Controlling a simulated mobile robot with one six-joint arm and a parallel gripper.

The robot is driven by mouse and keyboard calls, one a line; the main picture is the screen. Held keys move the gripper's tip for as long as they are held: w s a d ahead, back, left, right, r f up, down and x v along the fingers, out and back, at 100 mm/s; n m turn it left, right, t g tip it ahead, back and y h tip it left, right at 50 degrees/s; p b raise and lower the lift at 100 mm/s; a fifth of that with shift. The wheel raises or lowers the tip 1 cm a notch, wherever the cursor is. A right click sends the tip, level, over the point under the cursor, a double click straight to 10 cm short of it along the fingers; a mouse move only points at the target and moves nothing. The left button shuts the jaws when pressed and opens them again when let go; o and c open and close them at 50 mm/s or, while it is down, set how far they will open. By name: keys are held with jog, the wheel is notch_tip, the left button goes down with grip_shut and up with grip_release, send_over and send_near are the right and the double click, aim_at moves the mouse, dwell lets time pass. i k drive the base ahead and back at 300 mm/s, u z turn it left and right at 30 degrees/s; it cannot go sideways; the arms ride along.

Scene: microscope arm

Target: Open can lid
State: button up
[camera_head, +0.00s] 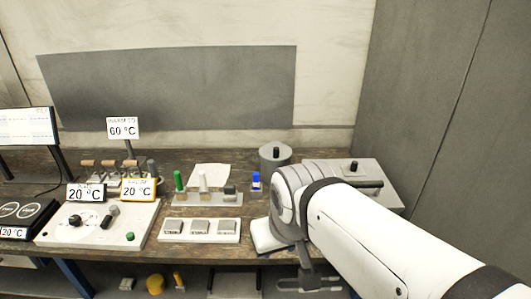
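A grey round can (268,164) with a flat lid and a small black knob stands at the back of the bench, right of the middle. Its lid appears to be on. My white arm covers the area in front and to the right of it. My gripper (310,281) hangs low at the front edge of the bench, below and apart from the can. The dark fingers are small and partly hidden by my arm, so I cannot tell whether they are open or shut.
A grey box (371,171) with a black knob and handle stands right, partly behind my arm. Left are a rack with green and white handles (180,182), a blue-capped vial (256,180), a button tray (200,228) and a white hotplate (98,226). A grey wall closes the right.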

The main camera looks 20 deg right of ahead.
aim_at(274, 152)
jog(key=z, duration=0.15)
jog(key=i, duration=0.9)
jog(key=u, duration=0.1)
